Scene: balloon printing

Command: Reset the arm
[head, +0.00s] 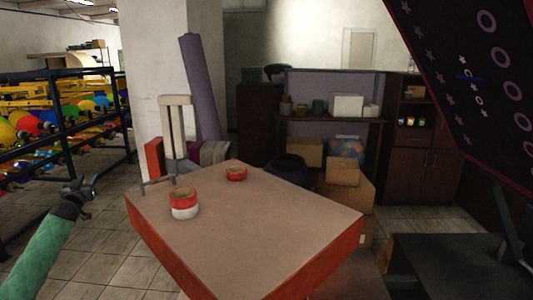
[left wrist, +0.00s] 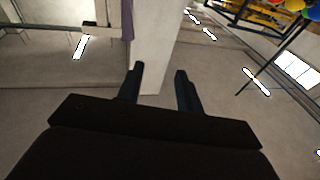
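My left gripper (head: 84,188) is at the left in the head view, on the end of my green-sleeved arm, over the tiled floor and apart from the table. In the left wrist view its two fingers (left wrist: 158,85) stand apart with nothing between them. A table (head: 280,225) with a brown top and red-orange sides stands in the middle of the head view. A red and white roll (head: 184,208) and a smaller red roll (head: 236,174) lie on it. My right gripper does not show in the head view.
A dark rack (head: 128,120) with colourful balloons stands at the left. A white pillar (head: 165,60) and a purple roll (head: 200,90) are behind the table. Cardboard boxes (head: 343,185) and shelves stand behind it. A dark patterned panel (head: 475,80) hangs at the upper right.

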